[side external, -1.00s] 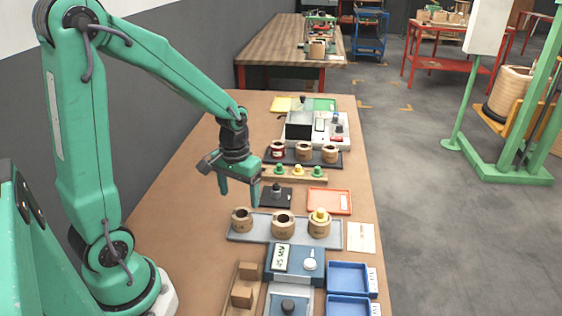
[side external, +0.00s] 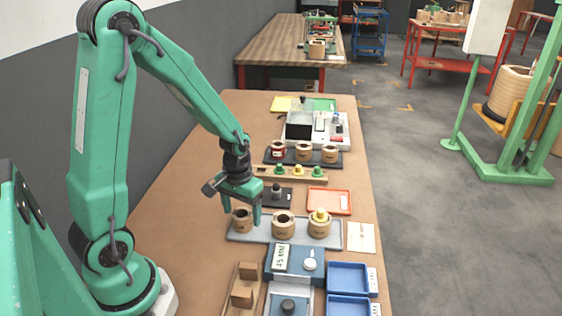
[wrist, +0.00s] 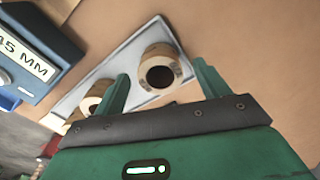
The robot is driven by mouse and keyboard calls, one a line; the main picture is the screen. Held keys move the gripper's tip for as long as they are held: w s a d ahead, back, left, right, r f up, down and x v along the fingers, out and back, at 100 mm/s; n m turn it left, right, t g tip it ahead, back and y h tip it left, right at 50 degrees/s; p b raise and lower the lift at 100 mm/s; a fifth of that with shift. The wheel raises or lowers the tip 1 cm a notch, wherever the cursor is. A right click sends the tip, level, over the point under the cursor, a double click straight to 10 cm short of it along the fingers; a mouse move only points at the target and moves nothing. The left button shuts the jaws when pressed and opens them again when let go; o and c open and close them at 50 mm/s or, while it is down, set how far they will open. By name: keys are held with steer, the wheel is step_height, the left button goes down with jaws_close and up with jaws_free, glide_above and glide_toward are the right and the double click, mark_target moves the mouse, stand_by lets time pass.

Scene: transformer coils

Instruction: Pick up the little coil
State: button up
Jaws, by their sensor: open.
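The little coil (side external: 241,224) is a tan ring with a dark bore, standing upright at the left end of a grey tray (side external: 268,238). In the wrist view the coil (wrist: 173,54) sits between and just beyond my fingers. My gripper (side external: 243,216) is open, pointing down over it, with one finger to each side. Part of the coil is hidden by the gripper in the side view. I cannot tell whether a finger touches it.
A wider coil (side external: 283,229) stands close to the right on the same tray, then a coil with a yellow plug (side external: 320,228). A blue 45 MM device (side external: 309,275) stands in front. A black block with a knob (side external: 276,198) lies behind. Bare table shows to the left.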

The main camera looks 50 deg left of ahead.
steer(key=shift+f, duration=0.7)
steer(key=shift+c, duration=0.4)
steer(key=c, duration=1)
